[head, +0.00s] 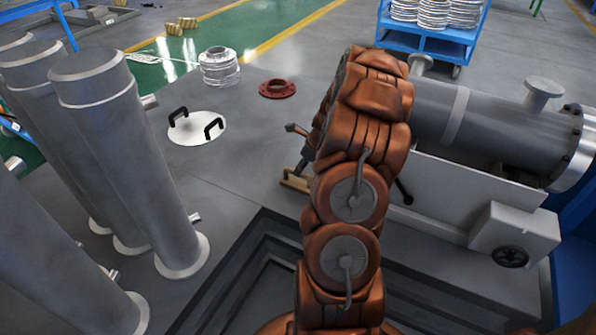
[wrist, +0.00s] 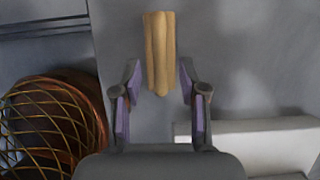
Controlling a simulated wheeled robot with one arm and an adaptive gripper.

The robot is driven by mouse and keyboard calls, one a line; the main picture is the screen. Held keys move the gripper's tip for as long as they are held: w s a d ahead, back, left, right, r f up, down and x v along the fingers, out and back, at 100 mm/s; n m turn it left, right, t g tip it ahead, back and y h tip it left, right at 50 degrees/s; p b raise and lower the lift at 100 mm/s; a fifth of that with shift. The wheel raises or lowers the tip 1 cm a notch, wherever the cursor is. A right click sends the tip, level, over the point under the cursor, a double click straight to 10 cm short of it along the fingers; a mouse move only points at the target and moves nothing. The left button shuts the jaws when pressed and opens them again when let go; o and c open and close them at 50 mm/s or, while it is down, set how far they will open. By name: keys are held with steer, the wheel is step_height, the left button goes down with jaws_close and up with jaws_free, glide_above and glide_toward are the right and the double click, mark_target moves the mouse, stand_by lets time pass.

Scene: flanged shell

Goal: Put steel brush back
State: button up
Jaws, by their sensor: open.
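A light-brown wooden piece, probably the steel brush, shows in the wrist view (wrist: 159,50). It lies lengthwise, ahead of and partly between the fingertips, over grey floor. No bristles show. In the head view a wooden piece (head: 295,181) lies on the floor just left of my arm, partly covered by it. My gripper (wrist: 160,72) is open, one finger on each side of the near end of the wood, with a gap on both sides. In the head view my arm hides most of the gripper.
A grey flanged shell (head: 485,125) on a white stand is right of my arm. Tall grey cylinders (head: 125,160) stand at left. A white lid with black handles (head: 197,129) and a red flange ring (head: 277,89) lie on the floor. A dark stepped recess (head: 260,285) is in front.

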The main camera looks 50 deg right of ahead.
steer(key=a+p+v, duration=0.1)
steer(key=v, duration=0.6)
steer(key=s+a+r+n+g, duration=0.1)
steer(key=a+r+n, duration=0.3)
steer(key=a, duration=0.5)
steer(key=s+a+r+n+g+y, duration=0.1)
steer(key=s+a+r+n, duration=0.1)
steer(key=a+n, duration=0.6)
steer(key=s+a+r+n+g, duration=0.1)
steer(key=a+r+n+g, duration=0.2)
steer(key=a, duration=0.7)
steer(key=s+a+r+n, duration=0.1)
steer(key=s+a+n, duration=0.2)
steer(key=s+n, duration=0.3)
steer(key=s+a+r+n+g+h, duration=0.1)
steer(key=s+a+n, duration=0.3)
steer(key=s, duration=0.4)
steer(key=s+a+r+n+g+h, duration=0.1)
steer(key=s+a+n, duration=0.2)
steer(key=s+n, duration=0.4)
steer(key=shift+a+r+n, duration=0.25)
steer(key=shift+a+n, duration=0.05)
steer(key=shift+a, duration=0.05)
